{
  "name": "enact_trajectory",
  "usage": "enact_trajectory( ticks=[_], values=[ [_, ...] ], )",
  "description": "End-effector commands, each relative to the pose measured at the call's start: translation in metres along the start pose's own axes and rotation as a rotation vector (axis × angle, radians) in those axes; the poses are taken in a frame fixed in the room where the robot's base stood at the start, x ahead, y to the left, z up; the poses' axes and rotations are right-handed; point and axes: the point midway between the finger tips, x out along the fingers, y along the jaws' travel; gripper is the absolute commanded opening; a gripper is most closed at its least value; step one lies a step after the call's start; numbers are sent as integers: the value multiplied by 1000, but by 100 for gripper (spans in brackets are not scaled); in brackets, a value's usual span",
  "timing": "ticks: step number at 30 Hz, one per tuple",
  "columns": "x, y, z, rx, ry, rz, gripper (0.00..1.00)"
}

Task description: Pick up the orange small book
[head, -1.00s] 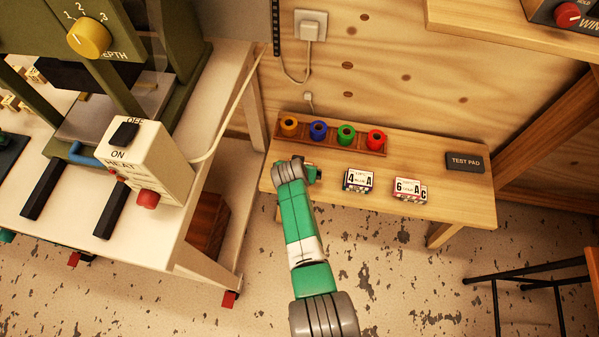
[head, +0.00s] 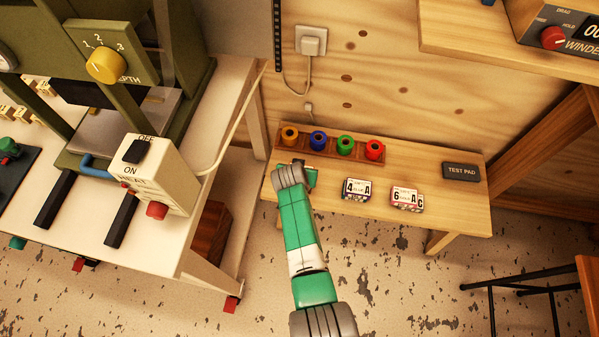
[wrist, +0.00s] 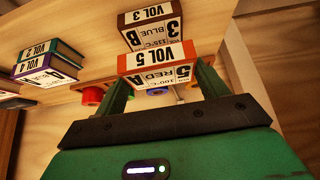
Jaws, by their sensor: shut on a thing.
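The orange small book (wrist: 155,60), with a white spine marked VOL 5, sits between the two green fingers of my gripper (wrist: 160,78) in the wrist view. The fingers are shut on it. A brown book marked VOL 3 (wrist: 150,28) is just beyond it; I cannot tell whether they touch. In the head view my gripper (head: 311,178) is over the left part of the wooden bench (head: 440,205), mostly hidden by my wrist. The held book cannot be made out there.
Two book stacks (head: 356,190) (head: 406,198) stand right of my gripper. A rack with yellow, blue, green and red spools (head: 318,140) lies behind. A black test pad (head: 461,171) is at the bench's right end. A white machine table (head: 150,245) stands at left.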

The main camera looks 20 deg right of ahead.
Motion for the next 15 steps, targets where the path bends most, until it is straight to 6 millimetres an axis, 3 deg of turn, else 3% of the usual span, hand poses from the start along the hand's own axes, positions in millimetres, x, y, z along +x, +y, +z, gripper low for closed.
enact_trajectory(
  ticks=[9,15],
  values=[
    [-57,21,63,-3,-7,2,49],
    [-83,33,103,-3,-6,1,49]
  ],
)
